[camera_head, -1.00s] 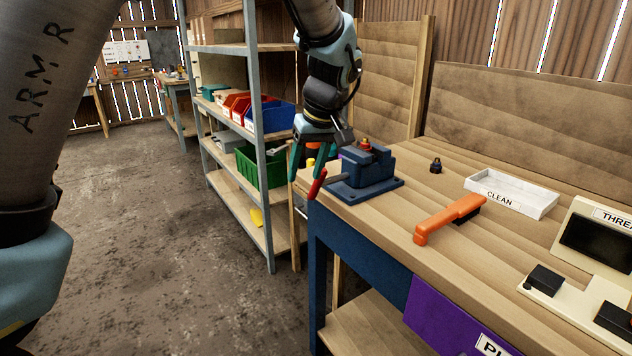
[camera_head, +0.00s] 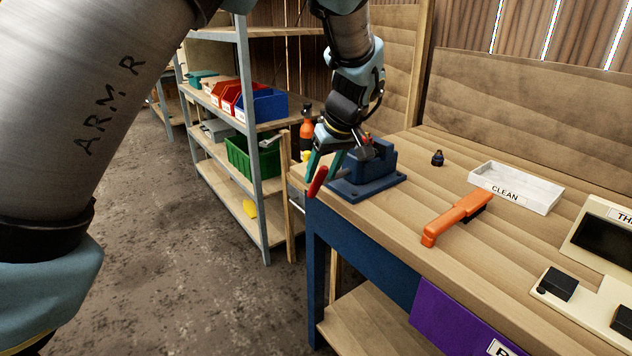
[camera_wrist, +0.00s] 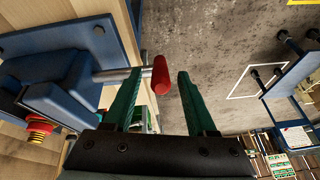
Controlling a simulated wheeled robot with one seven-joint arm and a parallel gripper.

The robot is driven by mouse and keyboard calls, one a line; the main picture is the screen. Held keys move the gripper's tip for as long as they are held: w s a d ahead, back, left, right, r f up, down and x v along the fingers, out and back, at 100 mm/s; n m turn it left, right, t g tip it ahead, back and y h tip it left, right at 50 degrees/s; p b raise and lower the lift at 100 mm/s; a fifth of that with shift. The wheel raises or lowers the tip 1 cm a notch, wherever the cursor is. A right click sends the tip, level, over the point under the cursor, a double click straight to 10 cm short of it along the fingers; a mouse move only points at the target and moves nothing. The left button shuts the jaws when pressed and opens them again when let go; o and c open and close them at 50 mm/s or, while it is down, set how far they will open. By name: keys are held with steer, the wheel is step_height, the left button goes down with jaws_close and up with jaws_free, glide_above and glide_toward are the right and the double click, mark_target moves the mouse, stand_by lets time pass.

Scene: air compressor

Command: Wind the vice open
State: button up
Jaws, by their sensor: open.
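The blue vice (camera_head: 372,172) is fixed at the left corner of the wooden workbench, and its body also shows in the wrist view (camera_wrist: 62,85). A red handle (camera_head: 317,182) sticks out from its left side on a grey screw rod; in the wrist view the red handle (camera_wrist: 160,75) lies between the green fingers, closer to the left one. My gripper (camera_head: 326,165) is open around the handle's area; its fingers also show in the wrist view (camera_wrist: 157,100). I cannot tell whether a finger touches the handle. A red-and-brass fitting (camera_wrist: 38,127) sits at the vice.
An orange-handled brush (camera_head: 456,218) and a white CLEAN tray (camera_head: 515,188) lie on the bench (camera_head: 400,225). A small dark fitting (camera_head: 437,158) stands behind them. A metal shelf with bins (camera_head: 240,100) stands left of the bench. The floor (camera_head: 170,250) is open at left.

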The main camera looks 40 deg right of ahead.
mark_target(316, 193)
steer(key=x, duration=0.5)
steer(key=shift+p, duration=0.4)
steer(key=shift+r, duration=0.1)
jaws_close()
